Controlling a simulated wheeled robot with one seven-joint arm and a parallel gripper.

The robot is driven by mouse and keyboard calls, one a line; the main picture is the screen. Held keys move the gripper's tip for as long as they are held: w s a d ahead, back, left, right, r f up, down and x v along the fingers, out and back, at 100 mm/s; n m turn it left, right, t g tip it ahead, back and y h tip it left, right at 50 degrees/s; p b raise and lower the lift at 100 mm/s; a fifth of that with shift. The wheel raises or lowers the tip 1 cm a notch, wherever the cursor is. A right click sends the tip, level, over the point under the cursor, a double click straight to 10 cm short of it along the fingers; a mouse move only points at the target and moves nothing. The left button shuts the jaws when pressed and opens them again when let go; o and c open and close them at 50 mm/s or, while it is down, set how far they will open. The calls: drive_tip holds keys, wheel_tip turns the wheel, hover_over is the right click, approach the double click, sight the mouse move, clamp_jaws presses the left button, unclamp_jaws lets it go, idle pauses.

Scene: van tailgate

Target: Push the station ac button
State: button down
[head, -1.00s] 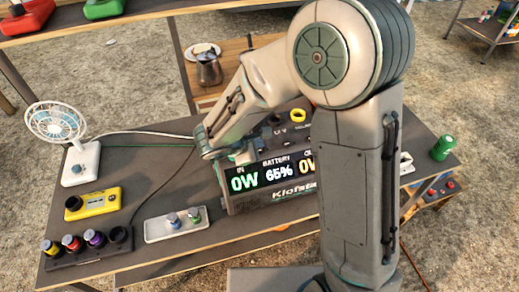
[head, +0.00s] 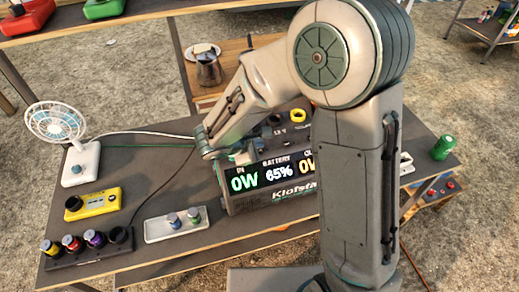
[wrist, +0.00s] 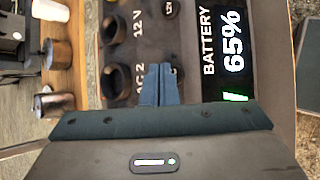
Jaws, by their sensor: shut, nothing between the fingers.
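The power station (head: 268,202) stands on the dark table, its front display reading IN 0W and BATTERY 65%; my arm hides its right part. In the wrist view, the station's panel (wrist: 188,45) has dark round sockets labelled 12 V and AC 2. A small oval button (wrist: 171,8) lies beside the 12 V label. Another small round control (wrist: 179,72) sits near the AC 2 label, partly hidden by my fingers. My gripper (wrist: 161,70) is shut and empty, its fingertips over the panel beside that control. I cannot tell whether they touch it.
A fan (head: 62,140), a yellow device (head: 95,203), a tray with two knobs (head: 176,224) and a rack of coloured cylinders (head: 85,246) occupy the table's left side. A green can (head: 443,147) stands at the right. Cables cross the table behind the yellow device.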

drive_tip(key=shift+f, duration=0.1)
idle(0.3)
drive_tip(key=shift+f+b, duration=0.4)
drive_tip(key=shift+b, duration=0.35)
drive_tip(key=shift+f, duration=0.15)
idle(0.4)
drive_tip(key=shift+r, duration=0.65)
wheel_tip(320, 180, up, 6)
drive_tip(key=p, duration=0.4)
drive_tip(key=shift+d, duration=0.1)
idle(0.4)
